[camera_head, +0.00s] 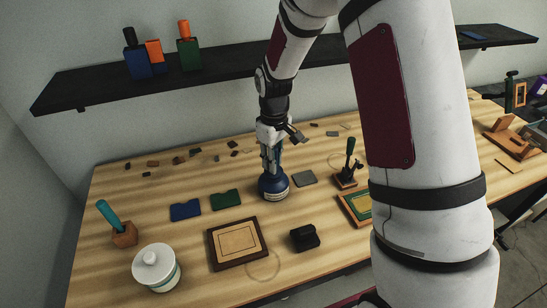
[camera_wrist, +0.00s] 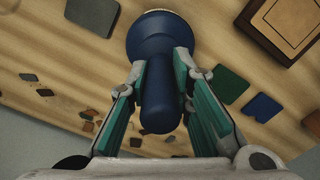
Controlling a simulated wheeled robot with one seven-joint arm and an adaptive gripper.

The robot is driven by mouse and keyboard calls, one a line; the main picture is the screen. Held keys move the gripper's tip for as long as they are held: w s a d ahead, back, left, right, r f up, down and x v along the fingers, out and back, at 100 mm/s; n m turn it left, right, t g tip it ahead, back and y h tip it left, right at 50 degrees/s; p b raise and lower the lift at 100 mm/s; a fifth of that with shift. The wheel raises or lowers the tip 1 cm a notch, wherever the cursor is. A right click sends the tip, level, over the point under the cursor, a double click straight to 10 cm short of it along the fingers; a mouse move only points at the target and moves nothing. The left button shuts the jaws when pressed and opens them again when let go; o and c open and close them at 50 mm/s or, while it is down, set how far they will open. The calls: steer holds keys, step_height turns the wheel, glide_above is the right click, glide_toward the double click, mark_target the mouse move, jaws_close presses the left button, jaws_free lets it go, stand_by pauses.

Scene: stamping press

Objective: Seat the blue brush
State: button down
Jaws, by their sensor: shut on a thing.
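The blue brush (camera_head: 274,188) is a dark blue piece with a slim handle and a wide round lower part with a pale band. It is upright over the middle of the table in the head view. My gripper (camera_head: 268,160) comes down from above and is shut on its handle. In the wrist view the brush (camera_wrist: 158,108) sits between the green-padded fingers of my gripper (camera_wrist: 158,72). Its wide end points away from the wrist. I cannot tell whether its base touches the table.
Blue (camera_head: 185,210) and green (camera_head: 225,199) flat pieces and a framed wooden tray (camera_head: 261,257) lie left and in front. A white lidded jar (camera_head: 151,257), a teal-handled piece in a wooden block (camera_head: 123,236), a black block (camera_head: 305,239) and a grey pad (camera_head: 304,178) stand around.

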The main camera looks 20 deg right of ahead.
steer(key=shift+f, duration=0.35)
steer(key=c, duration=1.3)
jaws_free()
steer(key=shift+c, duration=0.2)
steer(key=shift+r, duration=0.15)
step_height(320, 180, up, 12)
steer(key=shift+f, duration=0.15)
steer(key=s+r+m+t, duration=0.2)
steer(key=s+r, duration=0.5)
steer(key=s, duration=0.5)
steer(key=s+r+m+t, duration=0.3)
steer(key=s+r, duration=0.5)
steer(key=s, duration=0.5)
steer(key=shift+s+r+m+t, duration=0.15)
steer(key=shift+s+m+t, duration=0.15)
steer(key=shift+m, duration=0.2)
